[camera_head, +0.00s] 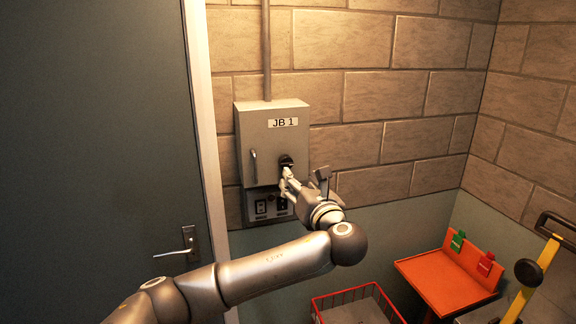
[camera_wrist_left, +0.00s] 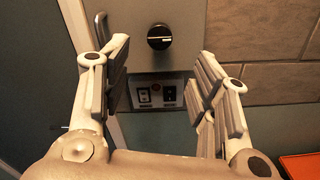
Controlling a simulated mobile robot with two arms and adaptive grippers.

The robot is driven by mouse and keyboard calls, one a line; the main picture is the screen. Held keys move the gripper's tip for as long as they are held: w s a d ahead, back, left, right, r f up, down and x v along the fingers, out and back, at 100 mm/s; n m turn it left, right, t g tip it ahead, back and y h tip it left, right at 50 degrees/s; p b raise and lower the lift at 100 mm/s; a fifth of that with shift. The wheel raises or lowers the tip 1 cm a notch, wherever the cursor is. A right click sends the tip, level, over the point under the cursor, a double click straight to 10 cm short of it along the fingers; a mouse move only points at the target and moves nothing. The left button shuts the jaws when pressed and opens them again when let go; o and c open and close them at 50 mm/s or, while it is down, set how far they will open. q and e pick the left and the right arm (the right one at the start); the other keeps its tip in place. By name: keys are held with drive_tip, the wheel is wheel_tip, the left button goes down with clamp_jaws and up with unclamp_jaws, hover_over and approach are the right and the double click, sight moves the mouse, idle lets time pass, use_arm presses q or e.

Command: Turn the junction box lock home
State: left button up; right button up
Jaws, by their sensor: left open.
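The grey junction box (camera_head: 262,140), labelled JB 1, is fixed to the block wall. Its lock is a round black knob (camera_head: 286,160) low on the right of the door; in the left wrist view the knob (camera_wrist_left: 160,37) shows a pale line lying about level. My left gripper (camera_head: 302,178) is in front of the box at the lock. In the left wrist view its fingers (camera_wrist_left: 163,78) are wide apart with nothing between them, and the knob shows beyond the gap, apart from both fingers. My right gripper is in neither view.
A handle (camera_head: 254,167) is on the box door's left. A switch panel (camera_head: 262,207) sits under the box. A dark door (camera_head: 95,130) with a lever is at left. A red wire basket (camera_head: 318,304), an orange table (camera_head: 440,280) and a yellow-handled thing (camera_head: 530,272) stand lower right.

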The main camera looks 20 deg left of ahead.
sight(287, 166)
use_arm(q)
drive_tip(key=p+x, duration=0.3)
drive_tip(key=x, duration=0.5)
drive_tip(key=shift+w+a, duration=0.2)
drive_tip(key=shift+a, duration=0.1)
drive_tip(key=shift+f+p+x, duration=0.2)
drive_tip(key=shift+p+x, duration=0.25)
drive_tip(key=shift+x, duration=0.7)
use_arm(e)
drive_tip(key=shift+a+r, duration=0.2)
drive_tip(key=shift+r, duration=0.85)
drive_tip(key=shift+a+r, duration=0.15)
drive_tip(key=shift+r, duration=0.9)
use_arm(q)
drive_tip(key=c, duration=1)
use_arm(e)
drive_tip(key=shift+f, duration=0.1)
